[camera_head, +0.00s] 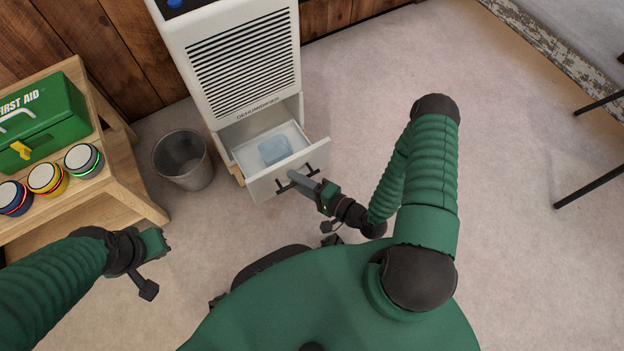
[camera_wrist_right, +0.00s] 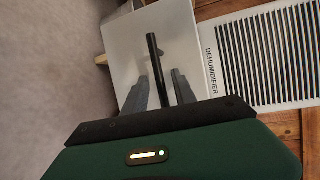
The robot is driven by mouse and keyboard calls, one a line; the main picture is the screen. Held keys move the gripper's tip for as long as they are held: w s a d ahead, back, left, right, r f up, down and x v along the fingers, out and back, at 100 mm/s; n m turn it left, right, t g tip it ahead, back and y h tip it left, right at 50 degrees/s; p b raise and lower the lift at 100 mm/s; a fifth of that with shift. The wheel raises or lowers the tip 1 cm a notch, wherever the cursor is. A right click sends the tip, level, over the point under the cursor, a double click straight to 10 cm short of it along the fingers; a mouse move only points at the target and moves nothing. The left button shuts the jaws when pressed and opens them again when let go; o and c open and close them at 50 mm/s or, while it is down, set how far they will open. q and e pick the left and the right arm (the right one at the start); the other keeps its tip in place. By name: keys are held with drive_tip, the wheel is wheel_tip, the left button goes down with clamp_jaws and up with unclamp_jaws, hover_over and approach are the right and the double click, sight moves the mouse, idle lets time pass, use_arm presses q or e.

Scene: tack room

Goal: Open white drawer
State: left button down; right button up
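The white drawer (camera_head: 262,187) at the bottom of the white dehumidifier (camera_head: 205,55) stands pulled out, and its inside shows a pale blue block-like item (camera_head: 275,149). A black bar handle (camera_head: 284,188) is on its front; it also shows in the right wrist view (camera_wrist_right: 153,50). My right gripper (camera_head: 298,178) is at the handle. In the right wrist view its two fingers (camera_wrist_right: 160,90) stand apart, one on each side of the bar, with gaps visible; contact is unclear. My left gripper (camera_head: 152,243) is at the lower left, away from the drawer, its fingers not clear.
A metal bin (camera_head: 184,160) stands just left of the drawer. A wooden bench (camera_head: 120,172) at left holds a green first aid box (camera_head: 45,120) and several round-lidded jars (camera_head: 84,160). Dark chair legs (camera_head: 590,187) are at far right. The carpet to the right is clear.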

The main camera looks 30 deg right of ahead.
drive_tip(key=p+v, duration=0.7)
drive_tip(key=v, duration=0.9)
drive_tip(key=shift+s+d, duration=0.25)
drive_tip(key=shift+s, duration=0.1)
